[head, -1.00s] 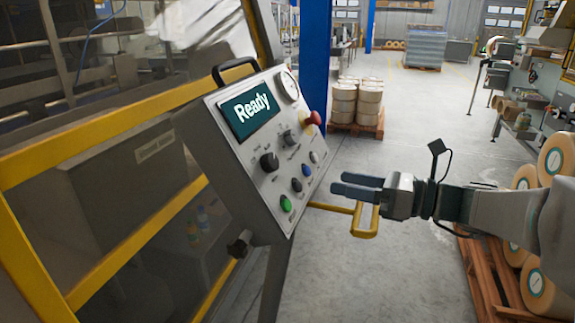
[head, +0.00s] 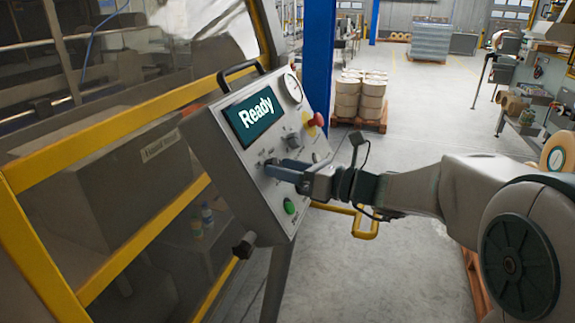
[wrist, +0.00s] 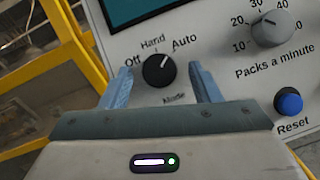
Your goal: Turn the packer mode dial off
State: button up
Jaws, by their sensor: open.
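The mode dial (wrist: 159,71) is a black round knob on the sloped grey control panel (head: 215,140). In the wrist view its white mark points up and to the right, toward the Auto side. The labels Off, Hand and Auto stand around it. My gripper (head: 268,169) is open at the panel face, with its two blue fingers on either side of the dial in the wrist view (wrist: 161,73). I cannot tell whether the fingers touch it. In the head view the fingers mostly cover the dial. The screen (head: 255,118) reads Ready.
Close by are the grey packs-a-minute knob (wrist: 272,29), the blue Reset button (wrist: 289,103), a green button (head: 290,207) and a red stop button (head: 315,120). A yellow-framed guard (head: 100,130) stands left; a yellow rail (head: 365,228) sticks out below right.

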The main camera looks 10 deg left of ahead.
jog(key=c, duration=1)
